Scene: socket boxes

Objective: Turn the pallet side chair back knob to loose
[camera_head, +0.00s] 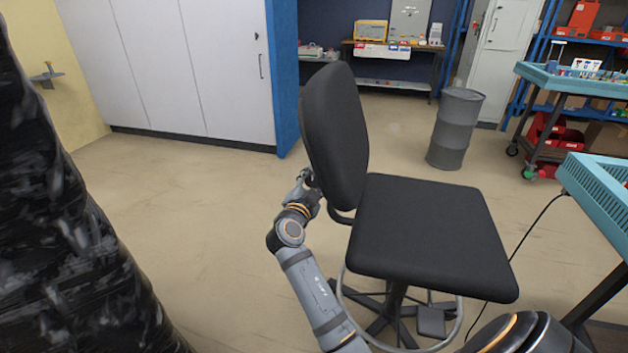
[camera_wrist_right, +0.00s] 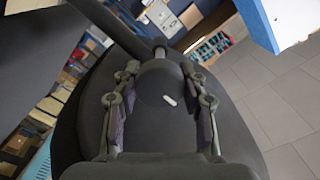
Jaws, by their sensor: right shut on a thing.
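The black office chair has a seat (camera_head: 430,230) and a tall back (camera_head: 335,130), standing right of centre in the head view. My right gripper (camera_head: 308,182) is at the rear of the chair back, low down, largely hidden by it. In the right wrist view the dark round knob (camera_wrist_right: 164,84) carries a short white mark right of its middle. The right gripper's fingers (camera_wrist_right: 160,100) sit on either side of the knob, shut on it. The knob is hidden in the head view. My left gripper is not in view.
A tall black-wrapped load (camera_head: 70,220) stands close at the left. A teal-topped table (camera_head: 600,190) is at the right edge, with a cable hanging near the chair. A grey drum (camera_head: 455,128) stands behind. The floor left of the chair is clear.

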